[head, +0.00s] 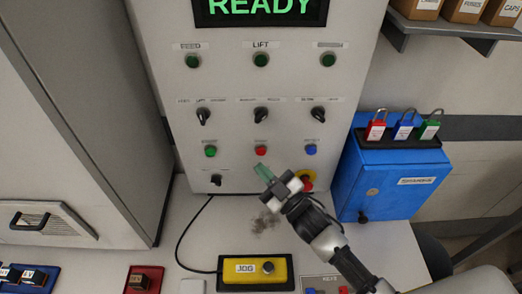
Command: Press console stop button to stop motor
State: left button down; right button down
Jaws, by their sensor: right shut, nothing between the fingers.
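The grey console (224,120) stands upright ahead of me. A red button (261,150) sits in the middle of its lower button row, between a green button (210,151) and a blue button (311,149). Their small labels cannot be read clearly. My right gripper (264,173) has green fingertips, is shut and empty, and shows just below the red button in the picture. I cannot tell the exact gap, but they look apart. A red mushroom button on a yellow ring (306,177) is partly hidden behind my right gripper. My left gripper is out of view.
The console display (261,8) reads READY in green. Above the buttons are black rotary switches (261,115) and green lamps (261,60). A yellow JOG box (245,280) with a cable lies on the table. A blue box (385,190) with padlocks (403,130) stands at the right.

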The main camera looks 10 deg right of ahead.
jog(key=s, duration=0.3)
jog(key=shift+a+p, duration=0.25)
jog(key=shift+p, duration=0.05)
dwell(0.6)
